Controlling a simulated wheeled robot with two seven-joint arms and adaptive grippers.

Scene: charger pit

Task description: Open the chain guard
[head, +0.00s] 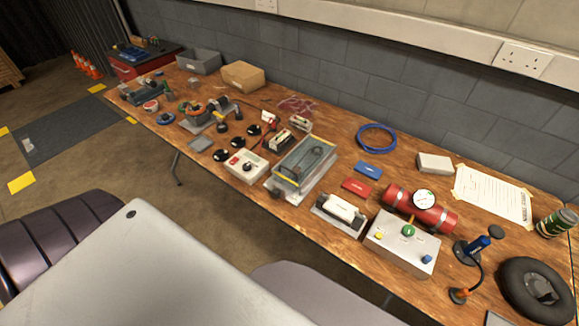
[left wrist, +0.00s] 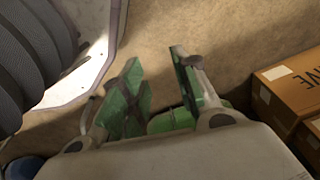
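What looks like the chain guard (head: 304,162) is a grey-framed box with a clear-looking top, near the middle of the bench in the head view. The top appears to lie flat over the box. A dark knob (head: 277,194) sits at its near left corner. My left gripper (left wrist: 157,62) shows in the left wrist view with green finger pads spread apart and nothing between them. It is over the floor, away from the guard. My right gripper is not in view.
The wooden bench (head: 340,262) runs along a grey block wall. Left of the guard is a white box with knobs (head: 245,167); right are a roller unit (head: 340,213), a button box (head: 402,243) and a red cylinder (head: 400,205). Brown cartons (left wrist: 290,95) stand on the floor.

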